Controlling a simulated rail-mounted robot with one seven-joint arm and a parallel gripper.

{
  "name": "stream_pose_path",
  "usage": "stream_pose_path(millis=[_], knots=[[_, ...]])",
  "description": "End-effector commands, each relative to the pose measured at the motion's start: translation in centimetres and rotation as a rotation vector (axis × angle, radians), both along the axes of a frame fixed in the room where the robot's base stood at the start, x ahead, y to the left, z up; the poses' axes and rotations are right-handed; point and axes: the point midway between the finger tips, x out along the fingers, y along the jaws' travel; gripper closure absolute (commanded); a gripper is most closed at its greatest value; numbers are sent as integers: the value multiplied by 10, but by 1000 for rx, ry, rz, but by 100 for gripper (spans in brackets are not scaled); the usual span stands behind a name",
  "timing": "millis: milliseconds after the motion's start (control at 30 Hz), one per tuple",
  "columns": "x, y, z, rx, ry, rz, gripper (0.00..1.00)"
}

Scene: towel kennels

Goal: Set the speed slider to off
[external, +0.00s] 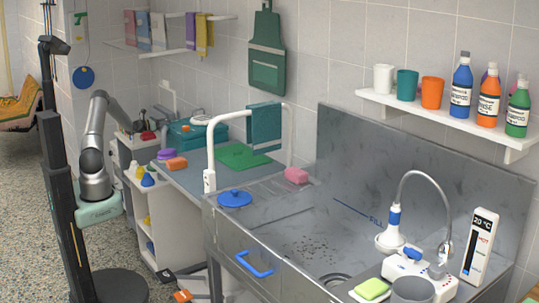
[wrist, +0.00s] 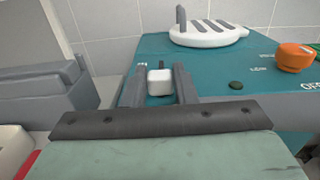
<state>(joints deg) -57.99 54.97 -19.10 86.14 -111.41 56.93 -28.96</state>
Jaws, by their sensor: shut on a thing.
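A teal box-shaped unit (wrist: 215,70) fills the middle and right of the wrist view; in the external view it is the teal box (external: 200,133) on the far counter. My gripper (wrist: 159,82) is shut on a small white block (wrist: 159,83), apparently the slider's knob, at the unit's left edge. An orange knob (wrist: 294,57) sits on the unit's top at the right, near small labels and a partly cut-off "OFF" label. In the external view my fingertips are too small to make out.
A grey box (wrist: 45,95) stands to the left.

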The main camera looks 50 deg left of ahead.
Motion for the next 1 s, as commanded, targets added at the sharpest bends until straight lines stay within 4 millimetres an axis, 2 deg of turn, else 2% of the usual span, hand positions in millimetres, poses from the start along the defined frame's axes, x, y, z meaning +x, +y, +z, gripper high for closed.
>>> stream_pose_path(millis=[300,333,400,767,867,1000], knots=[[-5,2,0,0,1,-2,100],[-5,2,0,0,1,-2,67],[-5,2,0,0,1,-2,53],[-9,2,0,0,1,-1,53],[-22,4,0,1,1,0,53],[-52,9,-1,0,2,3,53]])
